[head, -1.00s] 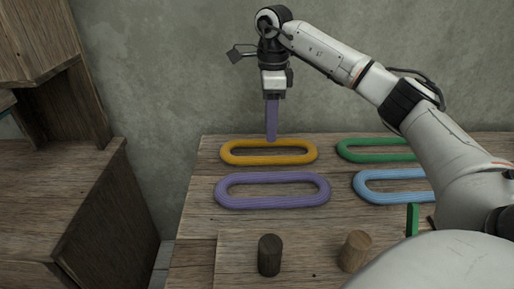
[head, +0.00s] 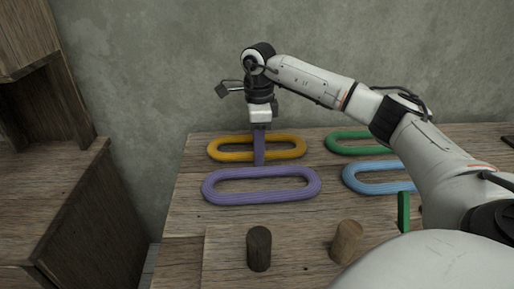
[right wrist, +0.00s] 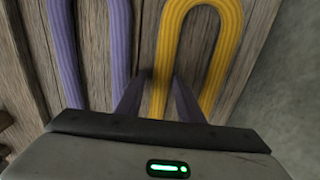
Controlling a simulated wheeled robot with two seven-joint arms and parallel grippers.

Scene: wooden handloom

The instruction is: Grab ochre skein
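The ochre skein (head: 220,153), a long yellow loop, lies at the back left of the wooden table. In the right wrist view the ochre skein (right wrist: 228,45) is at the upper right. My right gripper (head: 259,162) points straight down at the skein's near strand, and its purple fingers partly hide it. In the right wrist view the gripper (right wrist: 158,88) is open, with one finger on each side of that strand. I cannot tell whether the fingers touch it. My left gripper is not in view.
A purple skein (head: 212,188) lies just in front of the ochre one. A green skein (head: 338,148) and a blue skein (head: 352,180) lie to the right, partly behind my arm. A dark peg (head: 259,249) and a brown peg (head: 345,241) stand at the front.

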